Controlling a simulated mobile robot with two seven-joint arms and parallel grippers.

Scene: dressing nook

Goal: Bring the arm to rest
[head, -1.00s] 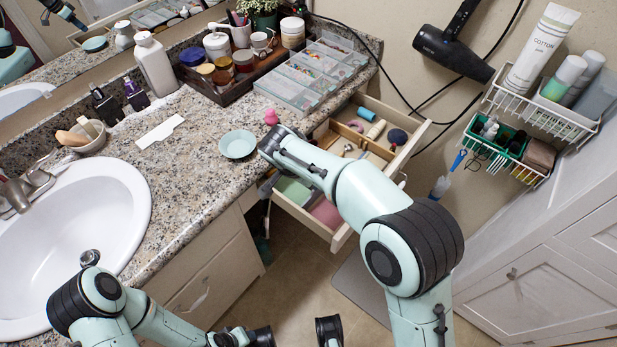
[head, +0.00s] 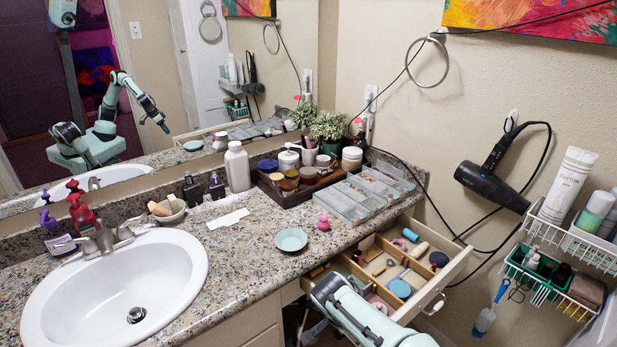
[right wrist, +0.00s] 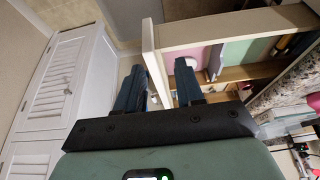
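My right arm (head: 350,312) shows at the bottom edge of the head view, in front of the open drawer (head: 458,274). Its gripper cannot be made out there. My left gripper is outside both current views. The mirror (head: 165,80) reflects my body and a raised arm, too small to read a gripper state.
The drawer holds several small items. The granite counter (head: 250,245) carries a teal dish (head: 290,240), a pink item (head: 323,223), a clear organizer (head: 350,200) and a dark tray (head: 300,192). A sink (head: 115,285) is left. A hair dryer (head: 490,185) and wire baskets (head: 570,245) hang right.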

